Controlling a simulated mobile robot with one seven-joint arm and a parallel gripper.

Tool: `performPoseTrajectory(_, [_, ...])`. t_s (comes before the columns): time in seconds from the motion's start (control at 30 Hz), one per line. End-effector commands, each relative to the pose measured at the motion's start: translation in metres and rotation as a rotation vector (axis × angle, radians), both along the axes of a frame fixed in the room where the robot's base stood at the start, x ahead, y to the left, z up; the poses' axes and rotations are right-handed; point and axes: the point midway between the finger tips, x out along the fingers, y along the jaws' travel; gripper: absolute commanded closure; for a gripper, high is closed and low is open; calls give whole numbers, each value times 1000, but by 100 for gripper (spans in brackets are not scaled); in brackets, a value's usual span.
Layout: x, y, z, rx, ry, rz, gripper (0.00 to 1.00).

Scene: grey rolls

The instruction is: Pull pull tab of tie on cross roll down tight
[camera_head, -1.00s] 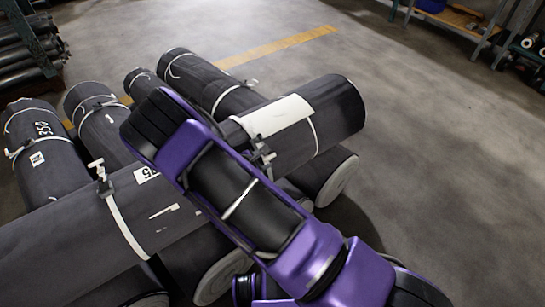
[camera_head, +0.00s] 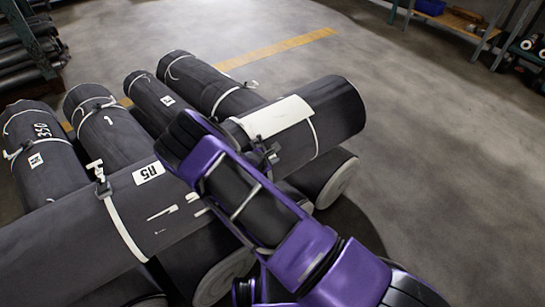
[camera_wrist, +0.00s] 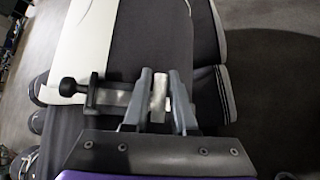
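The dark grey cross roll (camera_head: 330,105) lies over several other rolls, with a white sheet (camera_head: 278,117) on it. A tie with a dark buckle (camera_head: 270,153) is beside the sheet, and the buckle shows in the wrist view (camera_wrist: 88,92). Its pale pull tab (camera_wrist: 160,97) lies between the fingers of my gripper (camera_wrist: 160,85). The fingers stand close on either side of the tab; I cannot tell whether they press on it. In the head view my purple arm hides the fingers and the tab.
Another white tie (camera_head: 122,225) circles the cross roll at left, near an upside-down label (camera_head: 148,172). Strapped rolls (camera_head: 40,150) lie underneath and behind. The concrete floor (camera_head: 450,180) at right is clear. Shelving (camera_head: 470,22) stands at the back right.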

Motion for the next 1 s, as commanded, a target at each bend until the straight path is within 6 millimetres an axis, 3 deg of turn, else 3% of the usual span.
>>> performPoseTrajectory(0.03, [0,0,0,0,0,0,86])
performPoseTrajectory(0.1, [0,0,0,0,0,0,98])
performPoseTrajectory(0.13, [0,0,0,0,0,0,100])
performPoseTrajectory(1.0, [0,0,0,0,0,0,100])
